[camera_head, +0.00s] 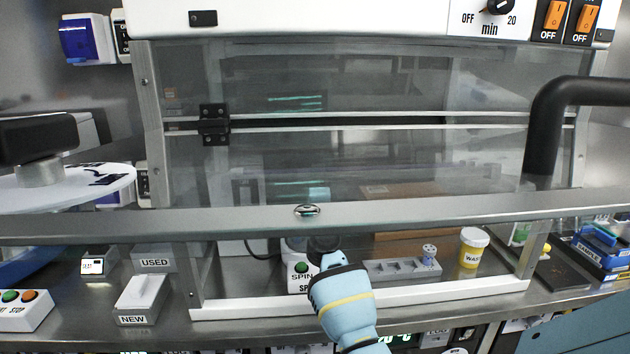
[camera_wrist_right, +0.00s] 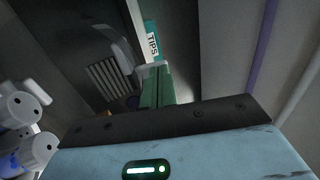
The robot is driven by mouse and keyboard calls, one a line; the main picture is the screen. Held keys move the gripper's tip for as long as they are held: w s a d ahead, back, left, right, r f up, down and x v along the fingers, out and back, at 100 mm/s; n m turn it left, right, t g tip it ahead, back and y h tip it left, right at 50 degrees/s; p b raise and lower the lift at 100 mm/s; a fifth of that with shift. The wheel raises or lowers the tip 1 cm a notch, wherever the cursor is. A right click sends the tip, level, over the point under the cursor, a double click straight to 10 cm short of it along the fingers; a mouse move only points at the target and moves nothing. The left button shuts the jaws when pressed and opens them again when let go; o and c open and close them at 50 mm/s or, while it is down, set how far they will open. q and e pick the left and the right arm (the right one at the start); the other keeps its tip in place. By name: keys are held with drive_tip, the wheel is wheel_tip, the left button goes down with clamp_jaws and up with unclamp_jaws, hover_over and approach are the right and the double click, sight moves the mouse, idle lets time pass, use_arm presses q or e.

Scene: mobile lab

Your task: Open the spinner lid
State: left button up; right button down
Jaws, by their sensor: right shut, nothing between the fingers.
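The spinner (camera_head: 298,272) is a small white device with a green button and a "SPIN" label. It stands behind the glass front of the cabinet, left of the middle. My right gripper (camera_head: 326,254) is at the spinner's upper right, its blue arm coming up from the bottom. It is shut and empty. The gripper and the metal bar hide the spinner's top, so I cannot tell how its lid stands or whether I touch it. The right wrist view is dark and does not clearly show the spinner. My left gripper is not in view.
A metal bar (camera_head: 430,212) crosses in front of the cabinet glass. A "NEW" box (camera_head: 140,298) stands left, outside. White capped bottles (camera_wrist_right: 25,125) are close in the wrist view.

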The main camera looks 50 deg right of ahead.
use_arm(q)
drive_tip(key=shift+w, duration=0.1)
use_arm(e)
drive_tip(key=shift+f+b+x, duration=0.1)
drive_tip(key=shift+b+x, duration=0.15)
drive_tip(key=shift+x, duration=0.85)
drive_tip(key=shift+f+b+x, duration=0.15)
drive_tip(key=shift+b+x, duration=0.05)
drive_tip(key=shift+x, duration=0.9)
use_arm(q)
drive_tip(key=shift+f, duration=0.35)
use_arm(e)
drive_tip(key=shift+d, duration=0.1)
